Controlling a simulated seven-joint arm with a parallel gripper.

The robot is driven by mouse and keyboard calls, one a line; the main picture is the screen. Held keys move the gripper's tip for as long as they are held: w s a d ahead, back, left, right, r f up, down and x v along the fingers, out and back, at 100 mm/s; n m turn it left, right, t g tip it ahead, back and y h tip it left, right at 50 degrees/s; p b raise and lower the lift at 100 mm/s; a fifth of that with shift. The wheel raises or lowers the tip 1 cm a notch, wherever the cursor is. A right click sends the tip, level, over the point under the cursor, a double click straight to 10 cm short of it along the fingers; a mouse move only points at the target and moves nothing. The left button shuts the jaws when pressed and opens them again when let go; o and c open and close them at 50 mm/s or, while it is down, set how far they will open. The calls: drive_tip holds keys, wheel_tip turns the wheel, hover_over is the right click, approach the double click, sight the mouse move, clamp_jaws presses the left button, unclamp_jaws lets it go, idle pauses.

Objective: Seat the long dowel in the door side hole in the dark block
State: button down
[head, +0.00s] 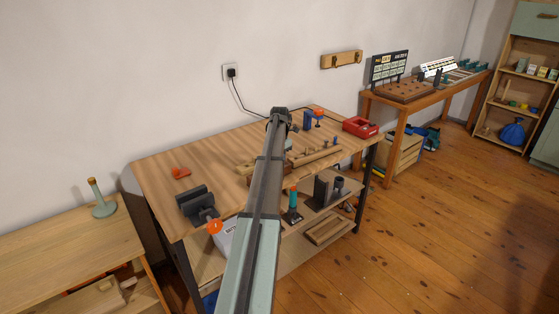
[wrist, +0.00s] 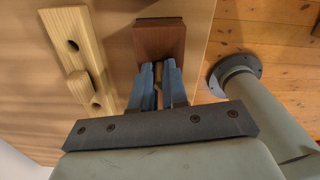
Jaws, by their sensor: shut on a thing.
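The dark block (wrist: 158,38) is reddish brown and lies just past my fingertips in the wrist view. My gripper (wrist: 159,70) is shut on a brown dowel (wrist: 159,97), mostly covered by the fingers. The dowel's far end is hidden at the near edge of the dark block, so I cannot tell whether it is in a hole. The holes of the dark block are not visible. In the head view my arm hides the gripper, and I cannot make out the dowel there.
A pale wooden block (wrist: 70,45) with holes and a light peg (wrist: 78,85) lies left of the dark block. On the workbench (head: 160,165) are a dark vise (head: 195,203), a red box (head: 360,127) and a blue clamp (head: 308,122). The back left of the bench is mostly clear.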

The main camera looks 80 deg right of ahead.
drive_tip(key=shift+f, duration=0.35)
drive_tip(key=shift+a+f, duration=0.2)
drive_tip(key=shift+f, duration=0.05)
drive_tip(key=c, duration=1.2)
unclamp_jaws()
drive_tip(key=shift+o, duration=0.3)
wheel_tip(320, 180, up, 13)
drive_tip(key=shift+d+r, duration=0.2)
